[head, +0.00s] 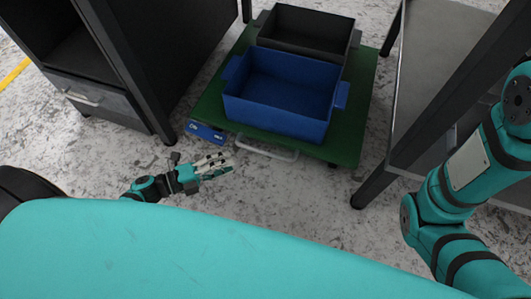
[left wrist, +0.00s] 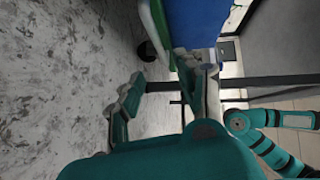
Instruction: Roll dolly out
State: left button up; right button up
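The dolly is a flat green platform (head: 366,100) between two pieces of dark furniture in the head view. A pale bar handle (head: 267,148) sticks out from its near edge. It carries a blue bin (head: 280,118) in front and a black bin (head: 305,45) behind. My left gripper (head: 222,166) is low over the floor, just left of the handle and apart from it in the head view. In the left wrist view the left gripper's fingers (left wrist: 158,98) are spread, with the dolly's green edge (left wrist: 155,22) and blue bin (left wrist: 195,20) beyond. My right gripper is out of view.
A dark cabinet with a drawer (head: 95,100) stands left of the dolly. A metal-topped table (head: 425,65) with dark legs stands on the right. A blue label plate (head: 205,132) sits at the dolly's near left corner. Speckled floor in front is clear.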

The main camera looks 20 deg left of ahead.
aim_at(265, 151)
pick_arm(q)
jog(key=shift+b+x, duration=2.4)
jog(key=shift+x, duration=4.05)
jog(key=shift+a, duration=0.1)
grip_shut()
jog(key=shift+f, duration=0.1)
